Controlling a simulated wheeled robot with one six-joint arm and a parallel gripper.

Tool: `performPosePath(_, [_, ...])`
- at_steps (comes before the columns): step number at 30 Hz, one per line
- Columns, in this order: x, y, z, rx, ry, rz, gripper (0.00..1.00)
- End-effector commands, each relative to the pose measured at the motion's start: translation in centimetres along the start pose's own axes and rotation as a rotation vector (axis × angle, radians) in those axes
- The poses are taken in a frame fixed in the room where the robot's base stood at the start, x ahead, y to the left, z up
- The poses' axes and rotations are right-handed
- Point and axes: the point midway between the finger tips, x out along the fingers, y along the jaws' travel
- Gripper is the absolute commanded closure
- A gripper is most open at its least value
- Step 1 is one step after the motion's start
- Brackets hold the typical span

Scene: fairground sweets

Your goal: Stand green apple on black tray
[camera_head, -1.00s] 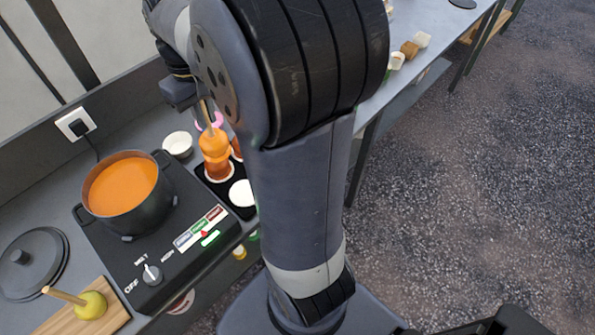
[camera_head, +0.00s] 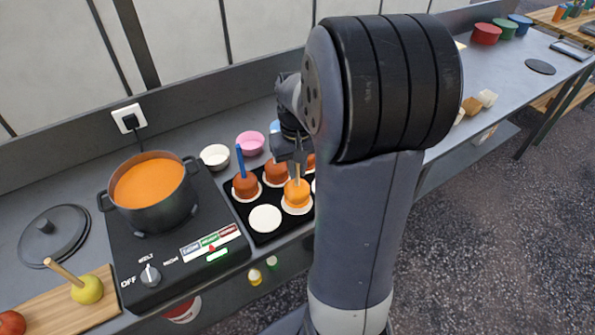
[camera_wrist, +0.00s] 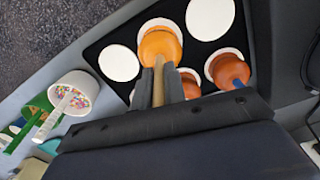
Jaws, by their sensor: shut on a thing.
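My gripper (camera_head: 297,163) is shut on the wooden stick of an apple with a glossy orange coat (camera_head: 296,192); the wrist view shows this apple too (camera_wrist: 160,45). The apple is upright over a white paper disc on the black tray (camera_head: 289,227). It appears to touch the disc, though I cannot tell for sure. Several darker coated apples stand on the tray, one with a blue stick (camera_head: 245,185).
An empty white disc (camera_head: 265,218) lies at the tray's front left. The pot of orange coating (camera_head: 149,186) stands on the hot plate left of the tray. A white bowl (camera_head: 215,156) and a pink bowl (camera_head: 250,143) stand behind it. A sprinkle tub (camera_wrist: 75,92) shows in the wrist view.

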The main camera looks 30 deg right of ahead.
Motion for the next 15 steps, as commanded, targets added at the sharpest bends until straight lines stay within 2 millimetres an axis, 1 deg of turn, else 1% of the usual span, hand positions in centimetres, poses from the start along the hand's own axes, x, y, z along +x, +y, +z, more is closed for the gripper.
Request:
performPosePath(1, [0.7,0.0,0.1,0.0,-0.004,-0.001,1.0])
performPosePath(4, [1.4,0.0,0.0,0.0,-0.001,0.0,1.0])
performPosePath(11, [1.5,0.0,0.0,0.0,0.001,0.0,1.0])
performPosePath(15, [1.9,0.0,0.0,0.0,0.0,0.0,1.0])
